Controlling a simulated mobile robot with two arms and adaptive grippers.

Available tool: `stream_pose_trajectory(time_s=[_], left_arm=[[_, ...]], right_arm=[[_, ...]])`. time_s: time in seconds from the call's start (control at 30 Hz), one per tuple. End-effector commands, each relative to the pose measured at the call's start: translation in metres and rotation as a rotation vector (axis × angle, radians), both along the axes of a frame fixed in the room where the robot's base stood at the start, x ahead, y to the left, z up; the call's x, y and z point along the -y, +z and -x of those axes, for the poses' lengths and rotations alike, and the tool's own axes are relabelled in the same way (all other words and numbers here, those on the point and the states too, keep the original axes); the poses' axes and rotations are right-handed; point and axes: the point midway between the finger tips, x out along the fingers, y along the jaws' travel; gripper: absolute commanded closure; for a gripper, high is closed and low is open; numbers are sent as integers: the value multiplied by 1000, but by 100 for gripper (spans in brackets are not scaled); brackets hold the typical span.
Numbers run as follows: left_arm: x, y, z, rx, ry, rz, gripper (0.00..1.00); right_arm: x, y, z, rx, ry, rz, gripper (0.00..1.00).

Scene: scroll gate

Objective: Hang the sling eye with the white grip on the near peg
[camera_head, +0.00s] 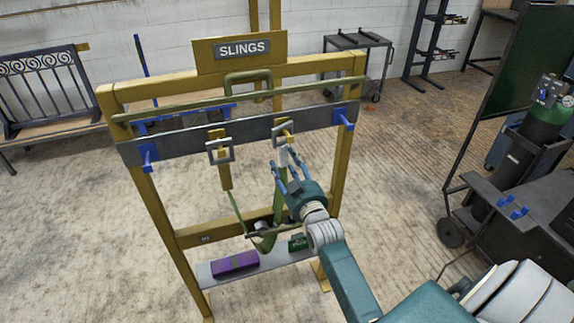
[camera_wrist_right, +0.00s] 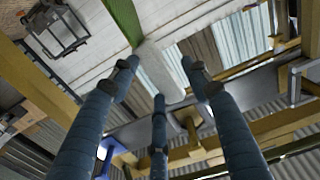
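The white grip (camera_head: 283,156) sits under a square grey sling eye (camera_head: 283,130), which is at the right yellow peg (camera_head: 289,139). I cannot tell whether the peg passes fully through this eye. The green strap (camera_head: 276,198) runs down from the grip. A second eye (camera_head: 219,151) with a yellow grip (camera_head: 226,178) is at the left peg. My right gripper (camera_head: 284,165) is at the white grip with its fingers spread. In the wrist view the white grip (camera_wrist_right: 157,68) lies between the spread fingers (camera_wrist_right: 158,72); firm contact is not clear. My left gripper is out of view.
The yellow frame (camera_head: 156,205) carries a grey rail (camera_head: 185,143) with blue brackets and a SLINGS sign (camera_head: 242,48). A low shelf (camera_head: 270,261) holds a purple block (camera_head: 235,263). A cart with a green cylinder (camera_head: 546,115) stands at right.

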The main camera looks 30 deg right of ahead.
Motion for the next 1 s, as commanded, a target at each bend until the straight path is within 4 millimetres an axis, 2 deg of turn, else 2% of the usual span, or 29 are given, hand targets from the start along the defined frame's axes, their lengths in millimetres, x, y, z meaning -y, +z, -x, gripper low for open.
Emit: stream_pose_trajectory(time_s=[0.27,1.0], left_arm=[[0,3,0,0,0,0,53],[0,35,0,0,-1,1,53]], right_arm=[[-1,1,3,1,0,0,53],[-15,2,60,0,0,0,53]])
